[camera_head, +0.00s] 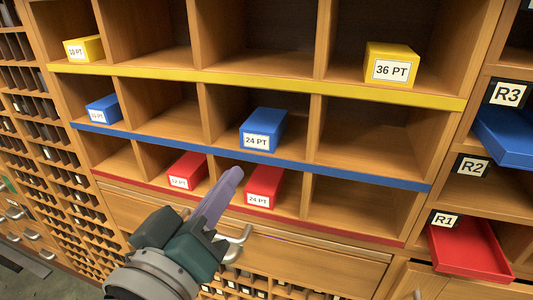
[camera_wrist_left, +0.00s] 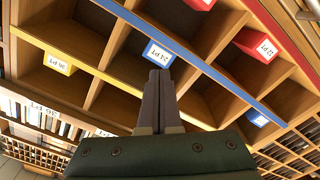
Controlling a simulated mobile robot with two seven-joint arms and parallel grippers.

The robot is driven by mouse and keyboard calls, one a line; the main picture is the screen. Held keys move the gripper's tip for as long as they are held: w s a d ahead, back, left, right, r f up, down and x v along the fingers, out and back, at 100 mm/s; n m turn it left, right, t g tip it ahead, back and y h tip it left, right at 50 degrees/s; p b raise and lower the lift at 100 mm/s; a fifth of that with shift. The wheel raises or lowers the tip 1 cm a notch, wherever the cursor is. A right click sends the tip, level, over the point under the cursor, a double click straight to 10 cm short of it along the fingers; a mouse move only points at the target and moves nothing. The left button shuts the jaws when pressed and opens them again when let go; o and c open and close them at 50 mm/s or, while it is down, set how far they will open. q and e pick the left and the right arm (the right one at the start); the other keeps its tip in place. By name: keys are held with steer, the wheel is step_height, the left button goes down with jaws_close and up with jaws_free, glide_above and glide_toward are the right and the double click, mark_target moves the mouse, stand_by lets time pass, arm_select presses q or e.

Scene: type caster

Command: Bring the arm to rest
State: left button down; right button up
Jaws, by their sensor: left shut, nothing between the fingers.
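My left gripper (camera_head: 229,187) comes in from the bottom of the head view, its fingers shut together with nothing between them. It is in front of the bottom row of the shelf, between the red 12 PT box (camera_head: 187,170) and the red 24 PT box (camera_head: 264,187) in the picture. In the left wrist view the closed fingers (camera_wrist_left: 160,78) point toward the blue 24 PT box (camera_wrist_left: 158,54). I cannot tell how far the fingertips are from the shelf. My right gripper is not in view.
The wooden shelf has yellow, blue and red edge strips. A yellow 36 PT box (camera_head: 391,65) sits upper right, a blue 24 PT box (camera_head: 262,130) in the middle row. Metal handles are below the shelf.

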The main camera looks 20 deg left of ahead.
arm_select(q)
steer(key=s+d+r+m+g+h+p, duration=0.3)
steer(key=s+r+m+g+p, duration=0.35)
steer(key=s+p, duration=0.3)
steer(key=s+a+r+m+g+y+p, duration=0.35)
steer(key=s+a+r+g+p, duration=0.25)
steer(key=s+a+g+p, duration=0.4)
step_height(320, 180, up, 36)
steer(key=s+d+t+p, duration=0.1)
steer(key=d+t+p, duration=0.1)
steer(key=p, duration=3.3)
steer(key=shift+r+n, duration=0.25)
steer(key=shift+n, duration=0.15)
steer(key=c, duration=1.5)
jaws_free()
